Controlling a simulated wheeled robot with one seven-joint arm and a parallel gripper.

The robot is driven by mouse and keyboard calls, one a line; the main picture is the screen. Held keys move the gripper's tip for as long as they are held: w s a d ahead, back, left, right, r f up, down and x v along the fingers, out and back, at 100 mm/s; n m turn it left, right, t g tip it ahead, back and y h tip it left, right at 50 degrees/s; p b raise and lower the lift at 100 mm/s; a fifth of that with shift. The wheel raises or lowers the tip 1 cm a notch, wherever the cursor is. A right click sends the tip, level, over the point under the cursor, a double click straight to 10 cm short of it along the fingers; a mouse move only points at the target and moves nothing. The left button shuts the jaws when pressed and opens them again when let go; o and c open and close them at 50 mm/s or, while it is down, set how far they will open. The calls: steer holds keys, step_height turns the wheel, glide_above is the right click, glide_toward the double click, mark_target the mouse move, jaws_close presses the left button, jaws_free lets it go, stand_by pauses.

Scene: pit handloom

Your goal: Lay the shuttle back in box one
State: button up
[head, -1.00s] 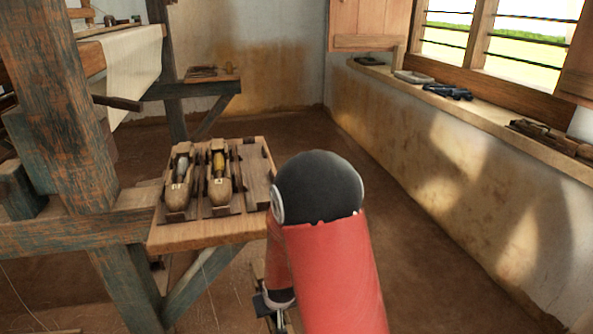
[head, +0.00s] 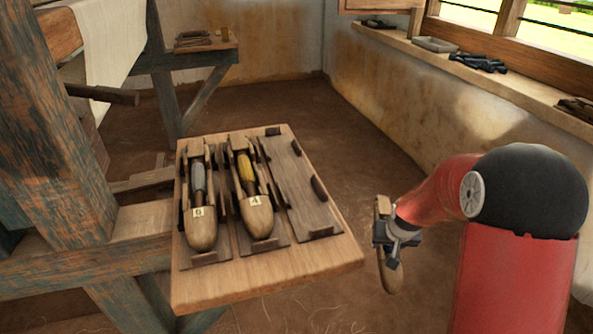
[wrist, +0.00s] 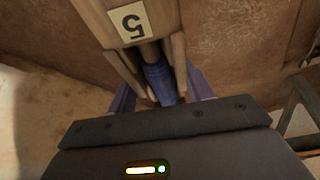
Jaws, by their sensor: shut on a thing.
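My gripper (head: 388,238) is shut on a wooden shuttle (head: 391,277), held in the air to the right of the shuttle board. In the wrist view the held shuttle (wrist: 172,18) shows a pale label like a 5 and a blue bobbin (wrist: 161,80) between my fingers. The board (head: 262,283) has three boxes. The left one holds a shuttle with a grey bobbin (head: 202,227); the middle one holds a shuttle with a yellow bobbin (head: 257,220). The right box (head: 298,190) is empty. I cannot tell which is box one.
Loom posts and beams (head: 65,120) stand left of the board. A small far shelf (head: 205,44) holds tools. A window ledge (head: 480,78) with a tray and dark objects runs along the right wall. The air between my gripper and the board is clear.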

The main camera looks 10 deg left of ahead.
steer(key=w+a+r+n+y, duration=0.1)
steer(key=w+a+r, duration=0.1)
steer(key=a+r, duration=0.75)
steer(key=w+a+r+n, duration=0.25)
steer(key=a+r, duration=0.35)
steer(key=r, duration=0.7)
steer(key=s+a+r, duration=0.2)
steer(key=s+r, duration=0.2)
steer(key=r, duration=0.3)
steer(key=s+a+r+n, duration=0.1)
steer(key=s+a+r, duration=0.2)
steer(key=r, duration=0.5)
steer(key=s+a+r, duration=0.3)
steer(key=s+r, duration=0.2)
steer(key=r, duration=0.3)
steer(key=shift+a+y, duration=0.2)
steer(key=shift+y, duration=0.2)
steer(key=shift+g, duration=0.3)
step_height(320, 180, down, 15)
steer(key=b, duration=0.6)
steer(key=shift+r, duration=0.1)
steer(key=shift+f+b, duration=0.3)
steer(key=shift+f, duration=2.1)
steer(key=o, duration=1.2)
steer(key=shift+c, duration=0.2)
